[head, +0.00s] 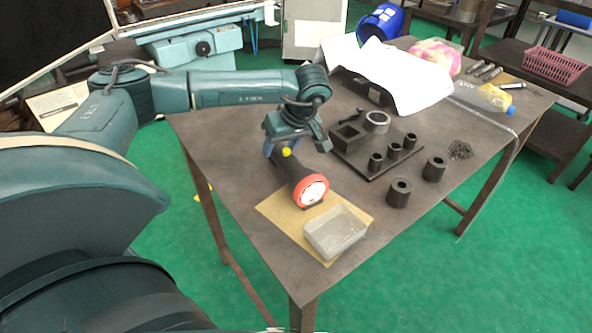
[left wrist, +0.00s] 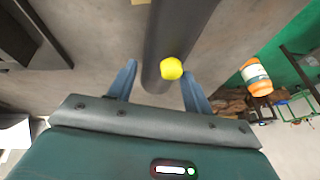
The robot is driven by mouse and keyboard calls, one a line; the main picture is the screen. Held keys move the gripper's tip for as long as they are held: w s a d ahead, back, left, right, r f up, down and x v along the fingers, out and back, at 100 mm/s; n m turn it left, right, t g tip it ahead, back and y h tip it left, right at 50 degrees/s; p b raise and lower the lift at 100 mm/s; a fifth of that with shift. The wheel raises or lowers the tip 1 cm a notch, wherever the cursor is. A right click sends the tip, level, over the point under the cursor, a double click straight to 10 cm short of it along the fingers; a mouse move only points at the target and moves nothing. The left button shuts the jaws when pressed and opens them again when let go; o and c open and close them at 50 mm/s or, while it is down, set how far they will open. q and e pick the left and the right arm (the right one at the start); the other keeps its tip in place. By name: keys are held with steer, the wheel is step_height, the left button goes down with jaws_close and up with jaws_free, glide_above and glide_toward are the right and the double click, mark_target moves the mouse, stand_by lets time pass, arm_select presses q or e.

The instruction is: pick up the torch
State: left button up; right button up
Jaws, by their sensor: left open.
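The torch lies on the table, with a dark body (head: 291,168), an orange-red ring around its head (head: 311,190) and a yellow button. In the left wrist view its dark barrel (left wrist: 178,35) runs up from between the fingers, with the yellow button (left wrist: 171,68) facing the camera. My left gripper (head: 283,151) is at the rear part of the torch. Its two blue fingers (left wrist: 158,80) are open, one on each side of the barrel, with visible gaps. My right gripper is not in view.
A clear tray (head: 335,232) stands on a tan sheet (head: 275,208) by the torch head. A dark fixture plate (head: 378,172) with several pegs is right of the torch. Two loose dark cylinders (head: 398,192) (head: 434,168) stand nearby. White paper (head: 405,75) covers the back of the table.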

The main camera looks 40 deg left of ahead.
arm_select(q)
steer(key=shift+x, duration=1.25)
steer(key=shift+a+f, duration=0.15)
steer(key=shift+f, duration=0.1)
steer(key=shift+c, duration=0.2)
steer(key=c, duration=0.6)
steer(key=shift+w+r, duration=0.1)
steer(key=shift+r, duration=0.1)
